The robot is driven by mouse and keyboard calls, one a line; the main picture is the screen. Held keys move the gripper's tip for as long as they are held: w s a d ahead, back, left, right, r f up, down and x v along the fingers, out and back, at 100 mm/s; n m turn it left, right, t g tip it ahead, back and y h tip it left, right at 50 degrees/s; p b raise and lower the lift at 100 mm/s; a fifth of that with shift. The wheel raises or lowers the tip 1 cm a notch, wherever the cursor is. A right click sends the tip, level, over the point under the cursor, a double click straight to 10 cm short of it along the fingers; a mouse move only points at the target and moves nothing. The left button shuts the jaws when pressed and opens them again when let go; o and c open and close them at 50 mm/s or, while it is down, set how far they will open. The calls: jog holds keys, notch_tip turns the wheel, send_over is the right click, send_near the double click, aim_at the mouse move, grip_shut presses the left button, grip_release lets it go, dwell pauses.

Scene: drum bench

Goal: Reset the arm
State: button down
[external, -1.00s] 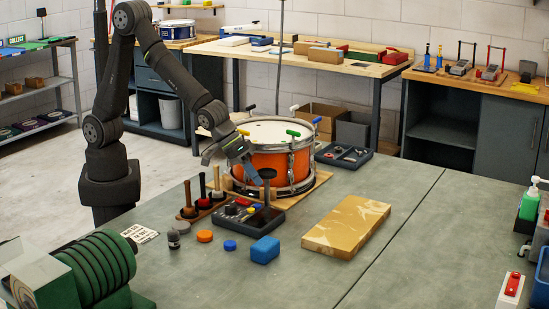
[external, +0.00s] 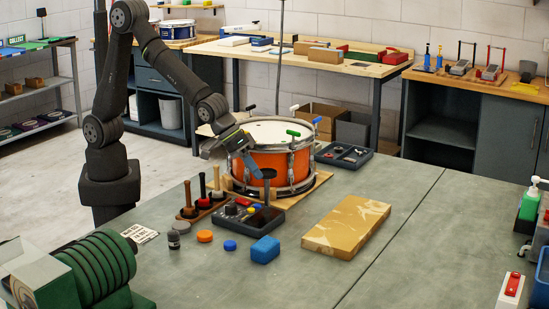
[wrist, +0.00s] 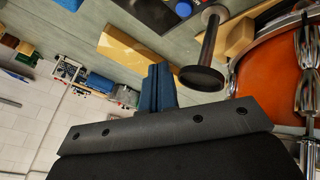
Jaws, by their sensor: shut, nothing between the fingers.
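My gripper (external: 254,170) is shut and empty. It hangs in front of the orange drum (external: 285,165), above the dark parts tray (external: 250,215). In the wrist view my shut blue fingers (wrist: 157,88) point up the picture, with nothing between them. Beside them is a dark tool with a shaft and a round end (wrist: 203,75). The orange drum also shows at the right of the wrist view (wrist: 268,80). My arm rises from the left and bends over to the drum. In the external view the gripper appears apart from the drum's front, though the exact gap cannot be told.
Mallets stand in a wooden rack (external: 205,207) left of the parts tray. A second dark tray (external: 343,155) sits right of the drum. The bench's right middle is clear.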

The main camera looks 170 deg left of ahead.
notch_tip(320, 180, up, 2)
jog(key=shift+r, duration=0.2)
